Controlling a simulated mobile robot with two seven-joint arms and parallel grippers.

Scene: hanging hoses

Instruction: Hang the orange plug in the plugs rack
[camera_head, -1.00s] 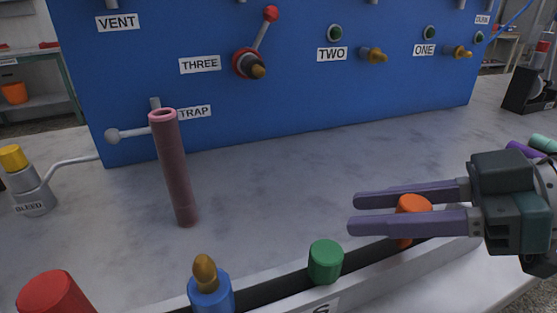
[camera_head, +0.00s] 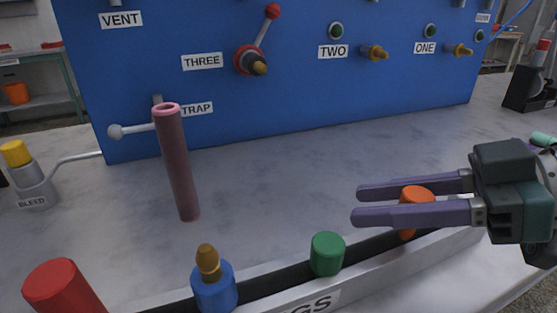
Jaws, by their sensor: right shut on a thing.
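The orange plug (camera_head: 417,194) stands at the right part of the plugs rack (camera_head: 365,268), a long pale rail with a dark slot along the front of the table. My right gripper (camera_head: 357,204) comes in from the right, its two purple fingers pointing left. It is shut on the orange plug, with one finger on the near side and one behind. The plug's top shows above the fingers and its lower part shows below, at the slot; whether it touches the rack is hard to tell. My left gripper is not in view.
A green plug (camera_head: 327,253), a blue plug with a brown tip (camera_head: 213,286) and a red plug (camera_head: 62,287) stand along the rack to the left. A pink tube (camera_head: 177,165) stands before the blue panel (camera_head: 300,115). The grey tabletop (camera_head: 275,185) between is clear.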

